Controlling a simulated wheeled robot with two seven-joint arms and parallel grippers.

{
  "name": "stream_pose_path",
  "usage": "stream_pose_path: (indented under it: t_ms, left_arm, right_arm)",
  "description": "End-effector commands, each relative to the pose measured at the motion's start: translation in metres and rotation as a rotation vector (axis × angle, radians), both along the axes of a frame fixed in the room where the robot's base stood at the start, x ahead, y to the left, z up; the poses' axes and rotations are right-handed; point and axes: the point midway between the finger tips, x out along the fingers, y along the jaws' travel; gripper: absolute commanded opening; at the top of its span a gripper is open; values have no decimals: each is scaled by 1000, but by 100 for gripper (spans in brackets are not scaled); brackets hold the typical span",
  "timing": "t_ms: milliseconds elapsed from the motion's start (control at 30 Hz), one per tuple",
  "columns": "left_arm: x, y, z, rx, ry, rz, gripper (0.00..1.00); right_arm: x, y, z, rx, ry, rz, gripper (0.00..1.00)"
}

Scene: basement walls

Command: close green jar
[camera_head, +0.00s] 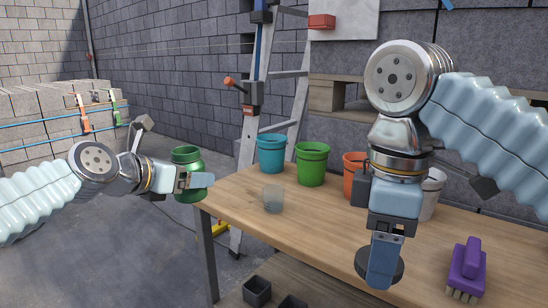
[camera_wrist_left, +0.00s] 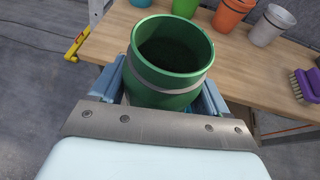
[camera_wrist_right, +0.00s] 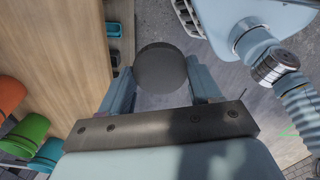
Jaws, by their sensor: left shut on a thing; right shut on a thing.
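The green jar (camera_head: 187,172) is open at the top and upright, held off the left edge of the table. My left gripper (camera_head: 198,180) is shut around its body. In the left wrist view the jar (camera_wrist_left: 172,62) shows its dark, open mouth between the fingers. My right gripper (camera_head: 382,262) points down and is shut on a dark round lid (camera_head: 392,266) above the front part of the table. The lid (camera_wrist_right: 160,68) also shows in the right wrist view as a grey disc between the fingers. The lid and the jar are well apart.
On the wooden table (camera_head: 240,190) stand a clear glass (camera_head: 273,198), a teal bucket (camera_head: 271,153), a green bucket (camera_head: 311,163), an orange bucket (camera_head: 355,163) and a whitish bucket (camera_head: 432,190). A purple brush (camera_head: 467,268) lies at the right. A ladder (camera_head: 275,90) stands behind.

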Motion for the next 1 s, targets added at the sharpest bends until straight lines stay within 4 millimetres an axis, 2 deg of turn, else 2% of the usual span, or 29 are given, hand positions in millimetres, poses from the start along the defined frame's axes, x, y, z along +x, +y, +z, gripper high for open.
stream_pose_path:
  t_ms: [333, 567, 667, 767, 900, 1000]
  left_arm:
    - [18, -4, -31, 1, 8, 63, 21]
    - [39, -5, -76, 2, 16, 146, 21]
    - [48, -4, -102, 3, 18, 194, 21]
    - [56, -1, -138, 5, 22, 252, 21]
    - [60, 7, -201, 7, 26, 354, 21]
    - [56, 15, -242, 6, 22, 422, 21]
  right_arm:
    - [0, 0, 0, 0, 0, 0, 31]
    - [0, 0, 0, 0, 0, 0, 31]
    - [0, 0, 0, 0, 0, 0, 31]
    - [0, 0, 0, 0, 0, 0, 31]
    - [0, 0, 0, 0, 0, 0, 31]
    - [0, 0, 0, 0, 0, 0, 31]
